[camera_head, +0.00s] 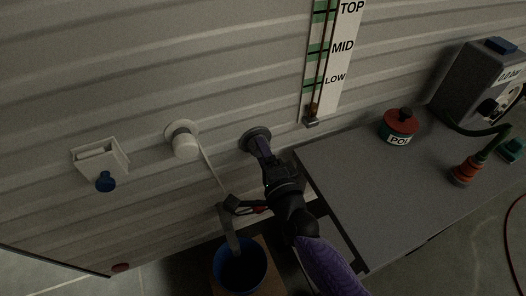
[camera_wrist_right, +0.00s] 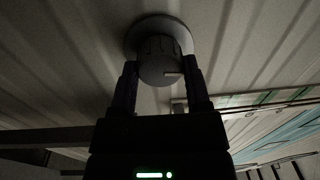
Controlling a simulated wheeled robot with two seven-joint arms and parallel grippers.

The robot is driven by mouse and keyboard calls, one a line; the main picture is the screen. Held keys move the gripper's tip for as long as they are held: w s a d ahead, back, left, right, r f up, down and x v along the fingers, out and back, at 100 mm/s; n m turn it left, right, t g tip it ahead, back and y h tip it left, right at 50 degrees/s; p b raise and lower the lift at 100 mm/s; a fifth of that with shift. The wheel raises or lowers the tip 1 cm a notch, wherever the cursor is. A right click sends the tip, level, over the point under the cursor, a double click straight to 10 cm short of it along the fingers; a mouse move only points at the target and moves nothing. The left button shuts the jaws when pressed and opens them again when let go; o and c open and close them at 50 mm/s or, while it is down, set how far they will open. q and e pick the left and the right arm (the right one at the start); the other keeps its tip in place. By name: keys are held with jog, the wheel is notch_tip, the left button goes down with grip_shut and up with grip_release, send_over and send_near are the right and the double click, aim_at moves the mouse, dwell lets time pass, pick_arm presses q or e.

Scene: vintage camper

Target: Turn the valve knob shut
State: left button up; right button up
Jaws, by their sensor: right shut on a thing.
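The valve knob (camera_head: 255,136) is a round grey knob on a disc-shaped base on the ribbed camper wall. My left gripper is not in view.
A white capped fitting (camera_head: 185,146) and a white box with a blue knob (camera_head: 105,181) are on the wall to the left. A blue bucket (camera_head: 262,268) stands below. A grey table (camera_head: 350,185) at right bears a red-lidded pot (camera_head: 399,124) and a grey machine (camera_head: 470,75).

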jog(key=shift+n, duration=0.9)
jog(key=shift+f, duration=0.1)
jog(key=o, duration=1.3)
